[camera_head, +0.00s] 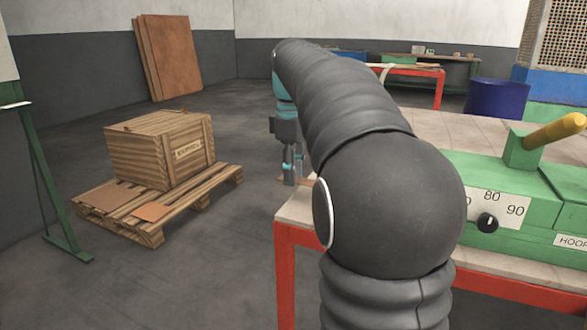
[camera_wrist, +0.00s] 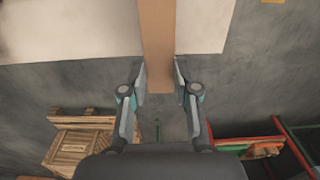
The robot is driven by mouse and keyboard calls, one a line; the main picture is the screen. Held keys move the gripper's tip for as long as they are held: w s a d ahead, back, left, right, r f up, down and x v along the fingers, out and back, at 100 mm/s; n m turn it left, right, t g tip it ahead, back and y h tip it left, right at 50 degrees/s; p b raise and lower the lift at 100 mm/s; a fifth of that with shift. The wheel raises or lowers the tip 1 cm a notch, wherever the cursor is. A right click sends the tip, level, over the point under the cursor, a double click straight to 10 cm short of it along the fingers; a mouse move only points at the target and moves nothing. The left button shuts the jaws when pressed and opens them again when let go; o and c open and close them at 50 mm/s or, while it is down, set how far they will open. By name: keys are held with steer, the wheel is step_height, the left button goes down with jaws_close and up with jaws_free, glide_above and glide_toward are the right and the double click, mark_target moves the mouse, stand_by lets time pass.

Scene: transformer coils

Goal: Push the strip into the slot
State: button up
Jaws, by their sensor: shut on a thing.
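A flat brown strip (camera_wrist: 158,45) runs down from the top edge of the wrist view, and its near end lies between my fingers. My gripper (camera_wrist: 160,80) is shut on the strip near this end. In the head view my gripper (camera_head: 290,178) hangs beside the far left edge of the workbench, and little of the strip can be made out there. A green machine (camera_head: 487,167) with a dial marked 80 and 90 and a yellow handle (camera_head: 556,131) stands on the bench. I cannot make out a slot in either view; the strip's far end is out of the wrist view.
The red-framed workbench (camera_head: 290,215) has a pale tiled top. A wooden crate (camera_head: 160,150) on a pallet (camera_head: 205,193) stands on the floor at left. A red table (camera_head: 440,85) and blue drum (camera_head: 497,97) stand behind. Floor between pallet and bench is clear.

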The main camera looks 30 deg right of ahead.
steer(key=shift+s+d, duration=0.95)
steer(key=shift+s, duration=0.25)
stand_by(0.6)
steer(key=o, duration=1)
step_height(320, 180, up, 12)
steer(key=shift+f, duration=0.1)
stand_by(0.5)
steer(key=s+a+f+m+t, duration=0.2)
steer(key=s+a+f, duration=0.3)
steer(key=f, duration=0.4)
steer(key=s+a+f+m+t, duration=0.1)
steer(key=s+a+f+m, duration=0.2)
steer(key=s+a+f, duration=0.3)
steer(key=s+a+f+m+t, duration=0.2)
steer(key=s+a+f, duration=0.3)
steer(key=f, duration=0.7)
steer(key=shift+s+a+f+m+t, duration=0.1)
steer(key=shift+s+m+t, duration=0.05)
steer(key=shift+s, duration=0.5)
steer(key=shift+s+a+f+m+t, duration=0.1)
steer(key=shift+s+m+t, duration=0.05)
steer(key=shift+s, duration=0.5)
